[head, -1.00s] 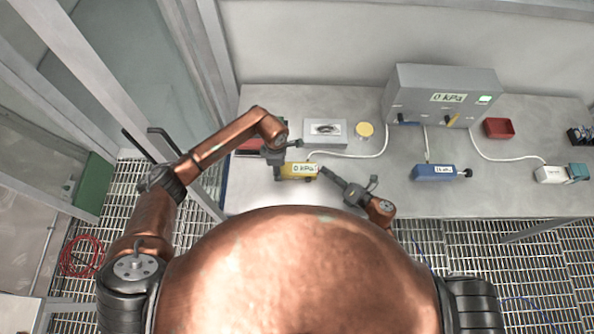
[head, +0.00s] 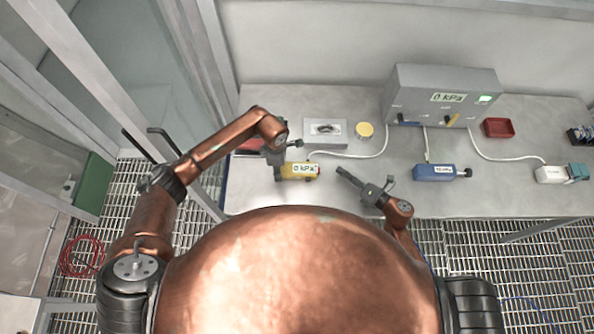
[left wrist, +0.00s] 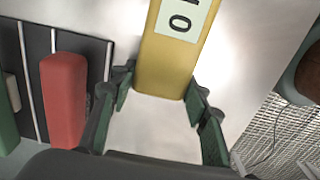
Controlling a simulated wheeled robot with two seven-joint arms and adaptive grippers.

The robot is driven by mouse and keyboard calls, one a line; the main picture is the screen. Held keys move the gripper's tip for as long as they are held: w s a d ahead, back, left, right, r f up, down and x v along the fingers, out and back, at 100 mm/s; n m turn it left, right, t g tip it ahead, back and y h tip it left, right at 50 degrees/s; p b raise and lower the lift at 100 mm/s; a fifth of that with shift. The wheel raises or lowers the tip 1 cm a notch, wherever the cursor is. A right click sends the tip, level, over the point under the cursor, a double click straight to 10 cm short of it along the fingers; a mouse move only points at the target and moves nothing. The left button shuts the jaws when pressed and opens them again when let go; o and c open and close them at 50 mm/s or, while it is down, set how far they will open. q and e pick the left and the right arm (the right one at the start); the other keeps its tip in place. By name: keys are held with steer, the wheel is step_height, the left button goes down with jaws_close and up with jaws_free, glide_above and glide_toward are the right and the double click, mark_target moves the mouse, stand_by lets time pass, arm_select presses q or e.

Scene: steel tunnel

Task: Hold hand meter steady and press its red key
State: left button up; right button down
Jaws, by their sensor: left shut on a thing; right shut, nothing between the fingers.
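The hand meter (head: 299,170) is a yellow block with a pale display reading 0 kPa, lying over the front part of the bench. A small reddish spot, probably its red key (head: 316,170), shows at its right end. My left gripper (head: 279,172) is shut on the meter's left end; the left wrist view shows the yellow body (left wrist: 168,68) between the green-padded fingers. My right gripper (head: 342,172) is shut and empty, to the right of the meter with a clear gap between them.
A grey console (head: 442,98) with a 0 kPa display stands at the back.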

stand_by(0.3)
arm_select(q)
steer(key=o, duration=1.4)
steer(key=shift+c, duration=0.2)
